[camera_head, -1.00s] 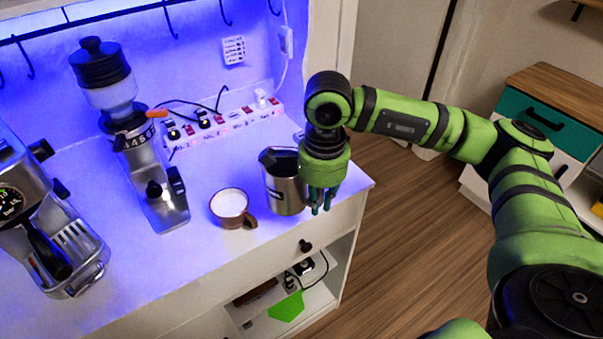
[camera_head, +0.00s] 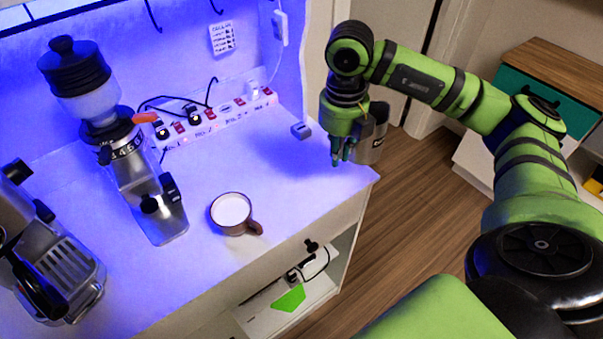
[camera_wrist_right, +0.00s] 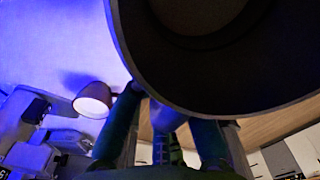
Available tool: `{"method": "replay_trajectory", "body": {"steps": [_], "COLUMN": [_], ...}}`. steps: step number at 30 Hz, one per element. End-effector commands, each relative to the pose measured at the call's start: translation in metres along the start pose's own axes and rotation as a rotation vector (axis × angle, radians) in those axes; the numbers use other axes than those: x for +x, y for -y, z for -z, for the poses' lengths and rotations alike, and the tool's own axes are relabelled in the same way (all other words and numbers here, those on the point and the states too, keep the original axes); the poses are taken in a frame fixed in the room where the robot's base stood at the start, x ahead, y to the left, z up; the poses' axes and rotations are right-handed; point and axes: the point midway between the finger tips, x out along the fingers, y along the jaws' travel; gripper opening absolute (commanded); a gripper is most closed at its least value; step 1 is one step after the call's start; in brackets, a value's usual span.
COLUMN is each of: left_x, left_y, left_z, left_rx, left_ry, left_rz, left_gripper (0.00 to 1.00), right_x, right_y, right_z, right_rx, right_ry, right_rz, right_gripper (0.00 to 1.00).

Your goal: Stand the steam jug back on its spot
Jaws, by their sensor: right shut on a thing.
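The steel steam jug (camera_head: 374,138) is at the far side of my right gripper (camera_head: 342,152) in the head view, partly hidden by it. The gripper is shut on the jug. In the picture the jug shows against the floor past the counter's right end; its height is hard to tell. In the right wrist view the jug (camera_wrist_right: 225,100) is a large dark round shape filling the top, with my right gripper's fingers (camera_wrist_right: 165,145) below it. My left gripper is not in view.
A brown cup of milk (camera_head: 231,210) stands on the white counter (camera_head: 255,165). A coffee grinder (camera_head: 145,185) and espresso machine (camera_head: 60,270) stand to the left. A power strip (camera_head: 215,120) lies along the back. A green patch (camera_head: 290,298) shows on the lower shelf.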

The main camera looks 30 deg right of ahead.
Motion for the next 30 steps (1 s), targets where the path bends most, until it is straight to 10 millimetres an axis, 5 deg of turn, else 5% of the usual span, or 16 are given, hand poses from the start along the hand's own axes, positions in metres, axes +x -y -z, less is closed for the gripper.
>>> {"method": "replay_trajectory", "body": {"steps": [16,30], "left_x": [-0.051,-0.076], "left_y": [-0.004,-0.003], "left_z": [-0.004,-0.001], "left_rx": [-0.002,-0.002], "left_ry": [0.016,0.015], "left_rz": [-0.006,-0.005], "left_gripper": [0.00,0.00], "right_x": [0.055,0.100], "right_y": [-0.100,-0.114], "right_z": [-0.020,-0.022], "right_rx": [0.012,0.014], "right_ry": [-0.003,-0.003], "right_rz": [-0.001,0.002], "right_gripper": [0.00,0.00]}}
